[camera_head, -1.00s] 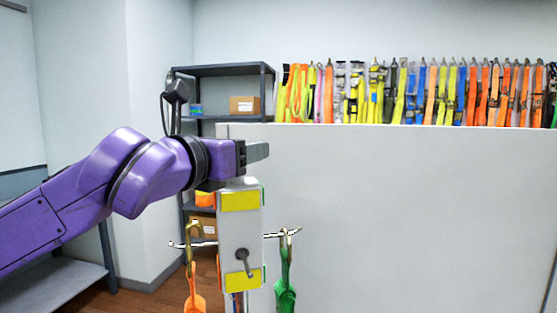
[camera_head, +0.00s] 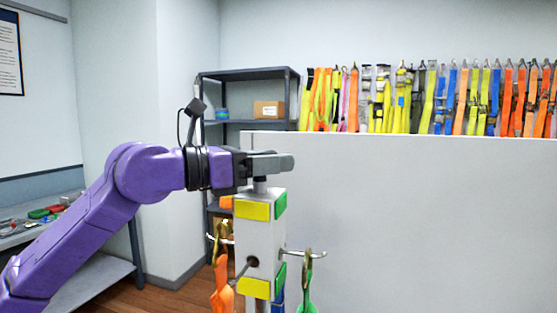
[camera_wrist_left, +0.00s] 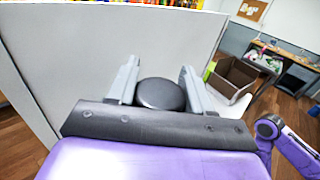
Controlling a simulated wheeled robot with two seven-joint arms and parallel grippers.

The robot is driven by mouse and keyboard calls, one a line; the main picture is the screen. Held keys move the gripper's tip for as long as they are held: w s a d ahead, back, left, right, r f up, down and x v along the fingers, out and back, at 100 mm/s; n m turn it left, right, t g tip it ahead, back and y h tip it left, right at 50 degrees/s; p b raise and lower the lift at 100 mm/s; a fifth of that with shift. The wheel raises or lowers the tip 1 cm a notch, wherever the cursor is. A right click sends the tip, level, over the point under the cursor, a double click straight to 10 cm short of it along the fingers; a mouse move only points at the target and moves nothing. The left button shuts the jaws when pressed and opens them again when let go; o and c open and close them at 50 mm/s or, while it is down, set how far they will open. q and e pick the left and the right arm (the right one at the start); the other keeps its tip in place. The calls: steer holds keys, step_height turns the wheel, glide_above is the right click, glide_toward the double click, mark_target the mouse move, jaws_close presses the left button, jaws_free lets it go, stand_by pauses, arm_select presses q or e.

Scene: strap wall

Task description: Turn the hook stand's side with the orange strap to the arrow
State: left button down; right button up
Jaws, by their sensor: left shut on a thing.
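The hook stand (camera_head: 262,232) is a white square post with yellow patches on one face and green patches on the face to its right. The orange strap (camera_head: 222,288) hangs from a hook at the left. A green strap (camera_head: 307,288) hangs from the right hook. The hook on the yellow face points left and towards me. My left gripper (camera_head: 272,162) is shut on the stand's top knob (camera_head: 260,185); in the left wrist view the round dark knob (camera_wrist_left: 160,94) sits between the two fingers. I see no arrow. My right gripper is out of view.
A white partition (camera_head: 430,220) stands close behind the stand, with many coloured straps (camera_head: 430,98) hanging beyond it. A grey shelf (camera_head: 250,74) holds a cardboard box (camera_head: 268,110). A workbench (camera_head: 40,225) is at the left. The left wrist view shows an open brown box (camera_wrist_left: 232,80).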

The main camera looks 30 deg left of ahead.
arm_select(q)
steer(key=shift+c, duration=2.4)
jaws_free()
steer(key=shift+w, duration=0.1)
steer(key=shift+s+a+f, duration=0.1)
steer(key=shift+s+a, duration=0.1)
steer(key=shift+s, duration=0.15)
steer(key=b+v, duration=0.3)
steer(key=v, duration=0.6)
steer(key=shift+s+a+b, duration=0.2)
steer(key=shift+s+b, duration=0.1)
steer(key=shift+b, duration=0.05)
